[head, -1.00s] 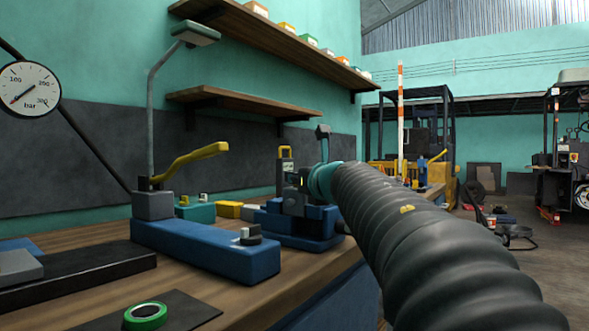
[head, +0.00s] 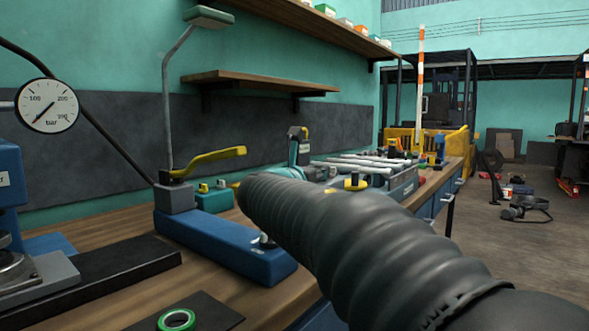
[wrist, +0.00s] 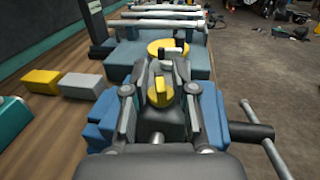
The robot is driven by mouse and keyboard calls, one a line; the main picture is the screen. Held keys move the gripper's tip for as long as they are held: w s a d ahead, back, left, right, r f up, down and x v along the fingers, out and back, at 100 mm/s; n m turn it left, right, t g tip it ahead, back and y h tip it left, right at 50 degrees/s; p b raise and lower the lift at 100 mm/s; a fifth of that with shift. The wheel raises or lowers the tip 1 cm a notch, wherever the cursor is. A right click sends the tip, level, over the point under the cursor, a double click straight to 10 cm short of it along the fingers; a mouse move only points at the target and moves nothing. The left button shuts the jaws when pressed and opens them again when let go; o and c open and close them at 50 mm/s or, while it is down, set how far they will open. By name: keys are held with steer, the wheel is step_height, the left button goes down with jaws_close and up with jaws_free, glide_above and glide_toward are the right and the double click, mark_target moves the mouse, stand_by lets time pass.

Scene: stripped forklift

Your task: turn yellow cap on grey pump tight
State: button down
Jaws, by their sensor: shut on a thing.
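The yellow cap (wrist: 160,92) shows in the middle of the wrist view, on top of a dark grey body that appears to be the pump (wrist: 153,129). My gripper (wrist: 160,82) has one finger on each side of the cap and is shut on it. The exact contact is hard to see. The pump sits among the blue parts of what looks like a vise (wrist: 98,126). In the head view my dark ribbed arm hides the gripper, cap and pump.
A bar handle (wrist: 262,139) sticks out right of the vise. Beyond stands a blue tray (head: 403,184) with metal rods and a yellow disc (head: 355,183) with a black knob. A blue block with a yellow lever (head: 205,158) stands on the bench.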

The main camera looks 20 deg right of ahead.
steer(key=shift+m+g+h, duration=0.9)
steer(key=shift+g, duration=0.2)
steer(key=shift+r, duration=0.1)
stand_by(0.5)
steer(key=c, duration=1.3)
jaws_free()
steer(key=shift+o, duration=0.2)
steer(key=v, duration=1.2)
